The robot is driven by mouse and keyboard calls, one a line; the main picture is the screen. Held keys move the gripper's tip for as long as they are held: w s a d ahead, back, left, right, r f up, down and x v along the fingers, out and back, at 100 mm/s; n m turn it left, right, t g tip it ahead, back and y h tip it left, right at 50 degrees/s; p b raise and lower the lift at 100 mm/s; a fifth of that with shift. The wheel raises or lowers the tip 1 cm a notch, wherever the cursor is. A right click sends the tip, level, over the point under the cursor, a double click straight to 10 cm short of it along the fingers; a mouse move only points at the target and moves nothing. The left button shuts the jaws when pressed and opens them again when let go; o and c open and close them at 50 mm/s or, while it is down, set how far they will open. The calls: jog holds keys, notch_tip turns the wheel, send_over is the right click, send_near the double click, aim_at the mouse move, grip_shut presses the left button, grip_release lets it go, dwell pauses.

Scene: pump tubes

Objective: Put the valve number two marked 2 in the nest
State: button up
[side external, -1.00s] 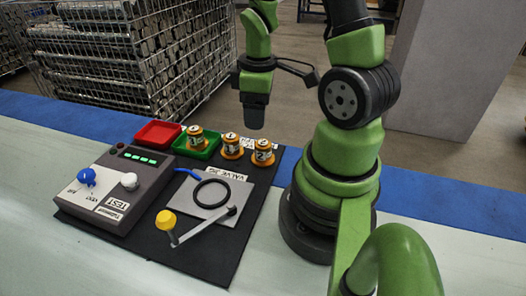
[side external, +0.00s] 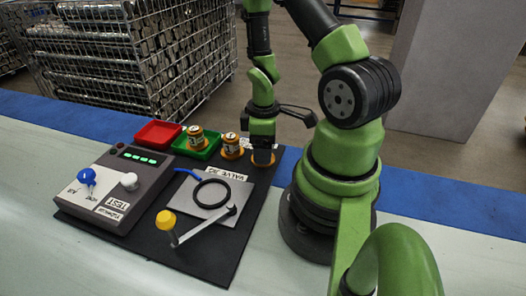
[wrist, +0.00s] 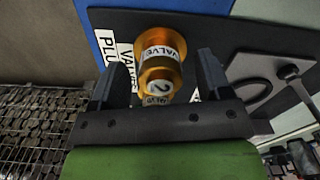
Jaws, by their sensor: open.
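The valve marked 2 (wrist: 157,66) is an orange-gold cylinder with white labels, standing at the right end of the row at the mat's back edge. In the side view my gripper (side external: 263,150) is lowered over it, hiding all but its orange base (side external: 264,161). In the wrist view my open gripper (wrist: 157,78) has one finger on each side of the valve, with gaps visible. The nest appears to be the black ring (side external: 228,190) on the grey jig plate (side external: 207,211), with nothing seated in it. A lever with a yellow knob (side external: 166,219) stands beside it.
Another valve (side external: 231,146) stands just left of my gripper. One more valve (side external: 196,137) is in the green tray (side external: 181,147), beside a red tray (side external: 157,133). The grey test box (side external: 112,187) takes up the mat's left side.

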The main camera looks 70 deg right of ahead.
jog(key=shift+f, duration=0.95)
jog(key=c, duration=0.9)
